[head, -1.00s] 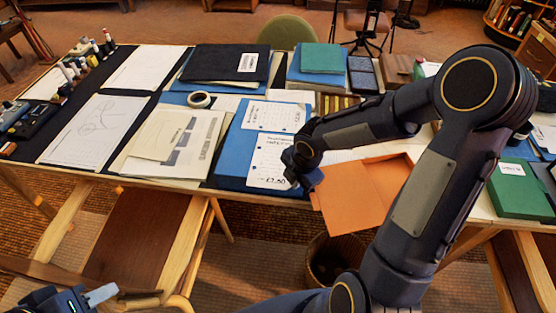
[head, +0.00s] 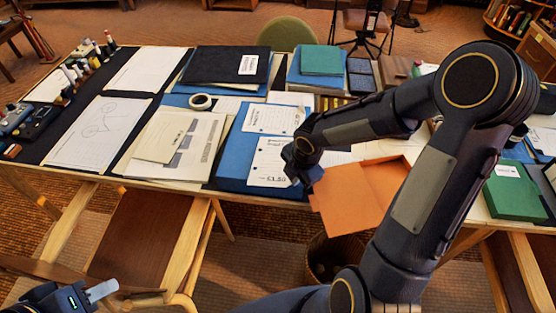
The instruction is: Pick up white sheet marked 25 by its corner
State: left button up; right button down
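Two white printed sheets lie on a blue folder (head: 231,157) near the front edge of the table, an upper sheet (head: 273,119) and a lower sheet (head: 266,163). I cannot clearly read a 25 on either; the lower one has large print near its bottom edge. My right gripper (head: 300,177) is at the right edge of the lower sheet, near its front right corner, and hides part of that edge. I cannot see its fingers well enough to tell a grip. My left gripper (head: 102,291) is at the bottom left, away from the table, its opening unclear.
An orange folder (head: 350,195) lies just right of my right gripper, overhanging the front edge. Cream papers (head: 172,140) and a tape roll (head: 200,101) are to the left. A dark folder (head: 215,62) is behind. A chair (head: 140,240) stands in front.

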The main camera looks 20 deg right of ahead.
jog(key=p+v, duration=0.2)
jog(key=w+p+v, duration=0.1)
jog(key=p+v, duration=0.1)
jog(key=shift+a+r, duration=0.1)
jog(key=shift+r, duration=0.15)
dwell(0.3)
dwell(0.4)
